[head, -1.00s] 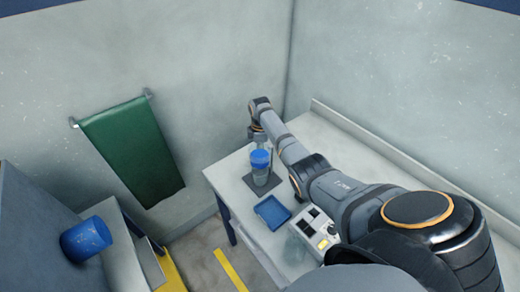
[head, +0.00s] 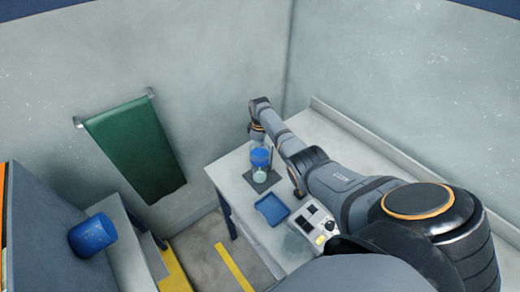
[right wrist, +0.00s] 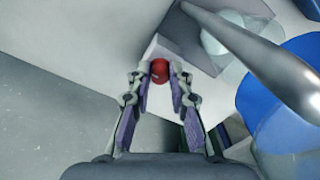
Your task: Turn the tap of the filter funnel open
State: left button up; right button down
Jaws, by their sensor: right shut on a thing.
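The filter funnel (head: 261,157) is a blue-topped vessel on a dark stand base (head: 273,181) on the bench. A clear container with something pale in it (head: 259,176) shows below it. In the right wrist view, the funnel's blue body (right wrist: 290,110) fills the right side. A red knob (right wrist: 160,70), which looks like the tap handle, sits between the fingertips of my right gripper (right wrist: 160,82). The gripper is shut on it. In the head view the right hand is just behind the funnel, and the tap is hidden. My left gripper is not in view.
A grey metal rod (right wrist: 260,65) crosses close to the right gripper. A blue tray (head: 271,209) and a box with dark panels (head: 314,222) stand nearer on the bench (head: 236,181). A blue cylinder (head: 92,235) is at the left. A green cloth (head: 135,150) hangs on the wall.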

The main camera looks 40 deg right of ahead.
jog(key=shift+r, duration=0.1)
jog(key=c, duration=1.2)
grip_release()
notch_tip(320, 180, up, 12)
